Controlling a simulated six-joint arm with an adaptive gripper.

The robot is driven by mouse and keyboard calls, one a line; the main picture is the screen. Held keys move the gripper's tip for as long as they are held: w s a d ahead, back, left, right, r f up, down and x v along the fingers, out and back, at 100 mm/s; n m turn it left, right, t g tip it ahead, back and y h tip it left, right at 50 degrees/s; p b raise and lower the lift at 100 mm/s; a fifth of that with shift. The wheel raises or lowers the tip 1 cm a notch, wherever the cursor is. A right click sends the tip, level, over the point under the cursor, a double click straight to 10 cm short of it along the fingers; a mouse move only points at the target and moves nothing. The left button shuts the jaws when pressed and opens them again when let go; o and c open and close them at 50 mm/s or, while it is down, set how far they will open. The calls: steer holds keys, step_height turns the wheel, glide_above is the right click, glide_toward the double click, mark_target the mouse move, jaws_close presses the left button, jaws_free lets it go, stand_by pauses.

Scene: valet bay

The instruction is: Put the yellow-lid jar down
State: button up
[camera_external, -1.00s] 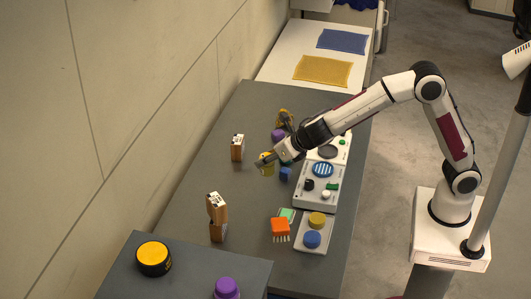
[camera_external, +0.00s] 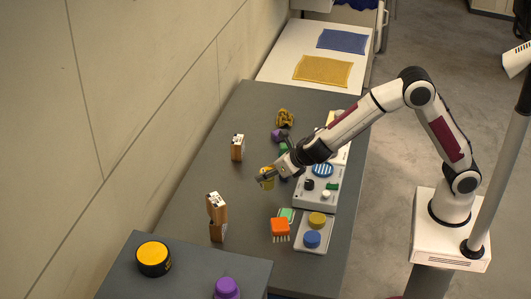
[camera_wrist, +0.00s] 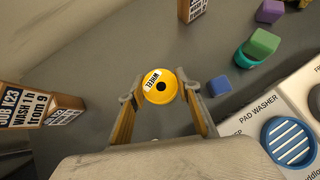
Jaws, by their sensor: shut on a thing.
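My gripper (camera_external: 267,178) is shut on the yellow-lid jar (camera_external: 266,183), over the grey table left of the light grey washer unit. In the wrist view the jar's round yellow lid (camera_wrist: 170,95), with a white label and a dark centre, sits between the two fingertips of my gripper (camera_wrist: 161,92). The lid hides the jar's body from above. I cannot tell whether the jar touches the table.
Brown-and-white boxes stand on the grey table (camera_external: 180,212), one behind (camera_external: 237,148) and a stack in front (camera_external: 217,211). The pad washer (camera_wrist: 290,140) and a blue block (camera_wrist: 219,86) lie to the right. A black tub with a yellow top (camera_external: 154,257) stands front left.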

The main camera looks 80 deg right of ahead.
mark_target(267, 181)
steer(key=shift+f, duration=1.85)
steer(key=shift+f, duration=0.15)
steer(key=o, duration=1.1)
steer(key=shift+r, duration=0.2)
steer(key=shift+s+a+r, duration=0.15)
steer(key=shift+s+r, duration=0.25)
steer(key=v, duration=1)
steer(key=shift+s+r, duration=0.25)
steer(key=shift+r, duration=0.05)
steer(key=shift+a, duration=0.1)
